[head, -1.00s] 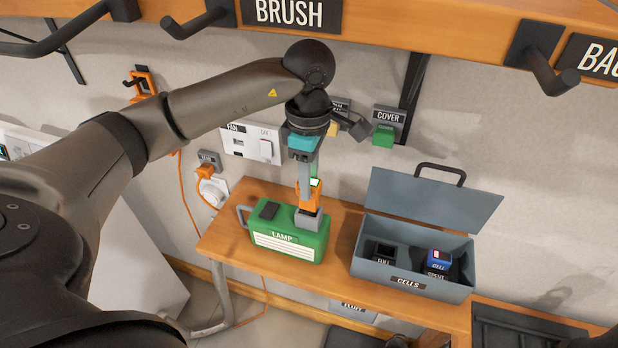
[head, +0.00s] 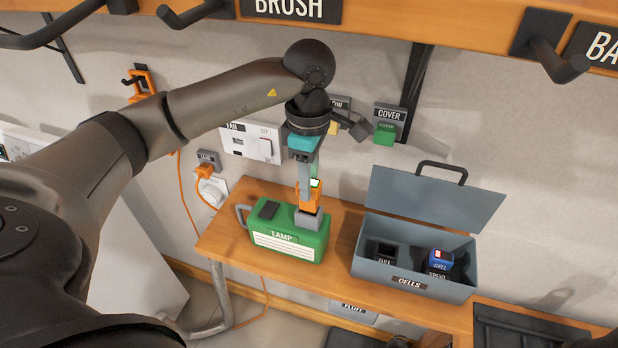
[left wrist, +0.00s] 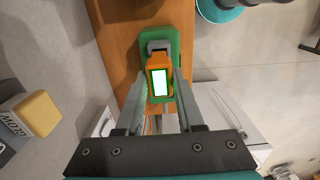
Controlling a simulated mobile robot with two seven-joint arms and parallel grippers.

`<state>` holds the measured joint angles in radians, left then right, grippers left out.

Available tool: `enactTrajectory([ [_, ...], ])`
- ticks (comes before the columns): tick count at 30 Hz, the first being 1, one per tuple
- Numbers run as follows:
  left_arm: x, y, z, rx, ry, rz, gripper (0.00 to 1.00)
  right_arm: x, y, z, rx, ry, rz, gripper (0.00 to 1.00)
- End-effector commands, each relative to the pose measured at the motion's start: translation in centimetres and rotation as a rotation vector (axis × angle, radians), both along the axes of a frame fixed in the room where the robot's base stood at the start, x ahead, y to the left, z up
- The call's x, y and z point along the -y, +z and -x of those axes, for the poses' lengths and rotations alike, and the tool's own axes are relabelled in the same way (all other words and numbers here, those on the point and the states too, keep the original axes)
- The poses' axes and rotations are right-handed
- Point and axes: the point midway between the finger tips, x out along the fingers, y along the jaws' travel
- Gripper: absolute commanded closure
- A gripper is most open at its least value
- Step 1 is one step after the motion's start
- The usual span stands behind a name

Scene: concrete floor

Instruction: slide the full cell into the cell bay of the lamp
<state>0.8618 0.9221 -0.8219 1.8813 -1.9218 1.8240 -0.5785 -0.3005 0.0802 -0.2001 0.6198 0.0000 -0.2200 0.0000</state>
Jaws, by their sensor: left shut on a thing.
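The green lamp (head: 290,243) stands on the wooden bench, with a grey handle at its left and a grey cell bay (head: 309,220) on its right end. My left gripper (head: 308,184) points down above the bay, shut on the orange full cell (head: 310,200), whose lit display faces up. The cell's lower end meets the top of the bay in the head view; how deep it sits I cannot tell. In the left wrist view the cell (left wrist: 159,80) is between the fingers, with the lamp (left wrist: 172,48) behind it. My right gripper is not in view.
An open grey box (head: 366,268) labelled CELLS stands right of the lamp, with its lid up. A blue cell (head: 438,260) sits in its SPENT slot; the FULL slot (head: 384,252) looks empty. A green cover (head: 384,135) hangs on the wall.

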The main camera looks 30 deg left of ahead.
Motion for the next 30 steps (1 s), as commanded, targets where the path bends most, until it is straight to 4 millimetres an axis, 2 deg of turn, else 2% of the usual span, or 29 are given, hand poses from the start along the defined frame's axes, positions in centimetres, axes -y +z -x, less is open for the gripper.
enactTrajectory([
  [30,0.0,-2.6,0.0,0.001,0.0,0.0,1.0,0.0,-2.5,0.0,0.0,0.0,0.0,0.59],
])
